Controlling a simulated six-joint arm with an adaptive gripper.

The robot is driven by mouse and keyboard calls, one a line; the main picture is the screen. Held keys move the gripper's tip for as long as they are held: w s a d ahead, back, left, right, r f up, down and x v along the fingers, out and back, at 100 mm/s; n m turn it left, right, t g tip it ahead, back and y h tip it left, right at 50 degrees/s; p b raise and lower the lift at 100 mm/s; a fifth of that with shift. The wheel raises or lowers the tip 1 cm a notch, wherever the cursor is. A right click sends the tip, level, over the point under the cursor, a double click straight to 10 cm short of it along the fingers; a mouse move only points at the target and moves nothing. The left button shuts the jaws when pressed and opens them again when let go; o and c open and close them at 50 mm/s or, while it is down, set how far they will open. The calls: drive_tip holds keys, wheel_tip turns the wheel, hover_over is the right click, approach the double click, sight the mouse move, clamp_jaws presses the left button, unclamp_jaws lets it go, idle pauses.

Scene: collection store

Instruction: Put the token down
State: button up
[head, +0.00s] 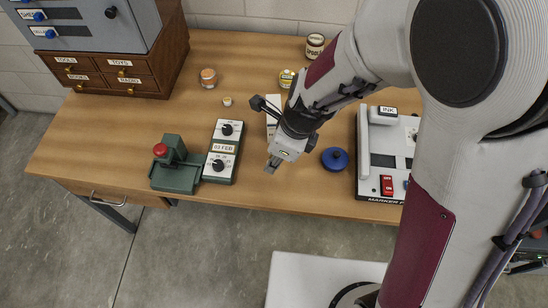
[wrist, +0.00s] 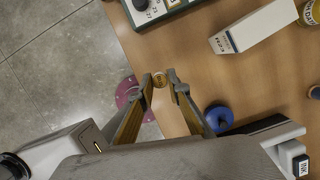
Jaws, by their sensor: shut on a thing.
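A small round brass-coloured token (wrist: 158,80) sits between the fingertips of my gripper (wrist: 166,82) in the wrist view. My gripper is shut on it, with the tips kept apart by the token. In the head view my gripper (head: 272,165) is over the front part of the wooden table (head: 255,190), between the dial box and a blue round knob-like piece. The token cannot be made out there. Its height above the table is hard to tell.
A green dial box (head: 222,150) and a green press with a red knob (head: 175,165) stand left. The blue piece (head: 335,159) and a marker machine (head: 385,160) stand right. A white box (wrist: 255,30) lies behind. Small jars (head: 208,77) and a drawer cabinet (head: 115,70) are farther back.

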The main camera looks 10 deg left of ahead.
drive_tip(key=shift+w+d+f, duration=0.25)
drive_tip(key=shift+d, duration=0.05)
drive_tip(key=w+a+r, duration=0.2)
drive_tip(key=w+r, duration=0.1)
drive_tip(key=w, duration=0.8)
wheel_tip(320, 180, up, 8)
drive_tip(key=n, duration=0.1)
hover_over(272, 107)
drive_tip(key=shift+s+d, duration=0.2)
drive_tip(key=shift+d, duration=0.35)
drive_tip(key=shift+f, duration=0.1)
drive_tip(key=shift+f, duration=3.05)
drive_tip(key=shift+f, duration=1.85)
